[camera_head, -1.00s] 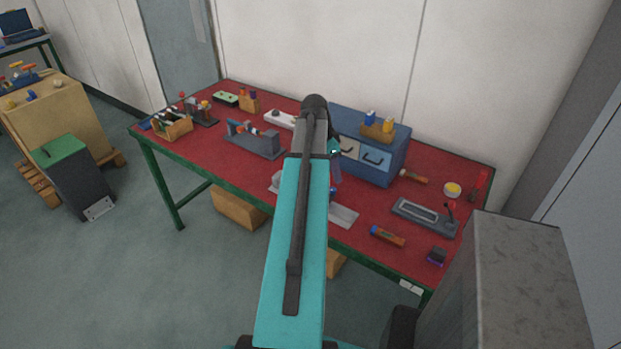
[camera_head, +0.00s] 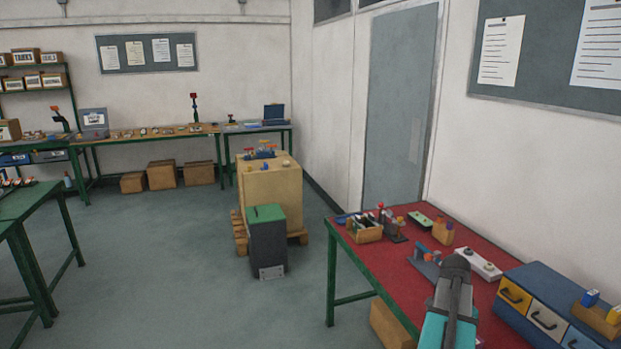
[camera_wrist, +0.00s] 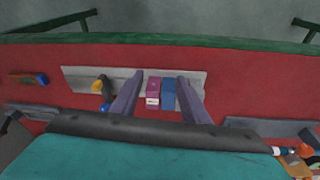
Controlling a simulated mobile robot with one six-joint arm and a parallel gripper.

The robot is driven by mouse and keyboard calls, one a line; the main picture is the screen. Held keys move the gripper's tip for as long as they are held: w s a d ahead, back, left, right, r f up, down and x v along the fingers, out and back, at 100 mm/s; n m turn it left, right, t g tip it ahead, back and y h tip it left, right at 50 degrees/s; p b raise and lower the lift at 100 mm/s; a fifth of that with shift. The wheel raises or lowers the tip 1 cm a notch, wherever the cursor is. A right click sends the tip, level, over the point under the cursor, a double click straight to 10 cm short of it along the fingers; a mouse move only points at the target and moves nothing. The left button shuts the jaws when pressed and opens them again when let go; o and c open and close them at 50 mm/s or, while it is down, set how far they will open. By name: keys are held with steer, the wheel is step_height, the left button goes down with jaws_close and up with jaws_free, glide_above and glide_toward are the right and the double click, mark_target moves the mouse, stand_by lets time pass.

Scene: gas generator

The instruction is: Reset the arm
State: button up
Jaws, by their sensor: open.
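In the wrist view my gripper (camera_wrist: 159,77) is open, with its two purple-grey fingers spread over the red table top (camera_wrist: 42,60). A magenta block (camera_wrist: 153,92) and a blue block (camera_wrist: 168,93) show between the fingers in the picture, by a grey metal plate (camera_wrist: 78,77). I see no contact with the fingers. In the head view my turquoise arm (camera_head: 447,332) reaches over the red table at lower right; the gripper itself is hidden there.
On the red table (camera_head: 384,268) stand a blue drawer cabinet (camera_head: 537,280), a wooden box (camera_head: 367,233) and small tools. Open floor (camera_head: 170,290) lies to the left.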

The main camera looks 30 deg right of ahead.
steer(key=w+a+f+n, duration=0.3)
steer(key=w+a+n, duration=0.1)
steer(key=w+a, duration=0.4)
steer(key=w+a+f+n+t+y, duration=0.1)
steer(key=w+a+f+n, duration=0.25)
steer(key=w+a, duration=0.45)
steer(key=w+a+f+n, duration=0.35)
steer(key=w+a, duration=0.25)
steer(key=a, duration=0.4)
steer(key=w+a+f+n, duration=0.1)
steer(key=a+f+n, duration=0.25)
steer(key=a, duration=0.65)
steer(key=a+f+n+y, duration=0.15)
steer(key=a+n, duration=0.25)
steer(key=a, duration=0.7)
steer(key=w+a+f+n, duration=0.1)
steer(key=a+f+n, duration=0.25)
steer(key=a, duration=0.65)
steer(key=s+f+g+b, duration=0.1)
steer(key=s+f+g, duration=0.1)
steer(key=s+f, duration=0.8)
steer(key=s+a+f+g+b, duration=0.1)
steer(key=s+f+g+b, duration=0.1)
steer(key=s+f, duration=0.8)
steer(key=s+g, duration=0.1)
steer(key=s, duration=0.5)
steer(key=shift+s+f+n, duration=0.2)
steer(key=shift+f+n, duration=0.1)
steer(key=shift+f, duration=0.05)
